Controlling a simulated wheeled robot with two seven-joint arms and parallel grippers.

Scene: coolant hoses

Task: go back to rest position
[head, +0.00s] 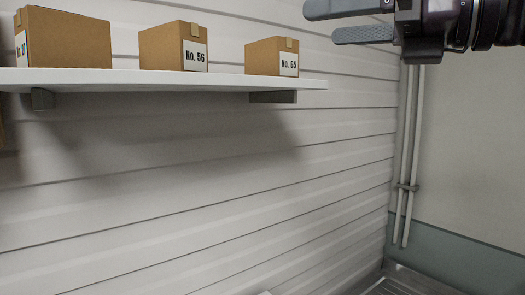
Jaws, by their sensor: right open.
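My right gripper (336,22) reaches in from the upper right of the head view. Its two grey fingers point left and stand apart, with nothing between them. It is in front of the wall, to the right of the shelf's end. My left gripper is not in view. No coolant hose can be made out in this view.
A white wall shelf (180,82) at the upper left bears cardboard boxes, labelled No. 56 (165,48) and No. 65 (266,57), plus one at the left (70,40). Pipes (408,160) run down the corner. A grey metal surface (400,281) shows at bottom right.

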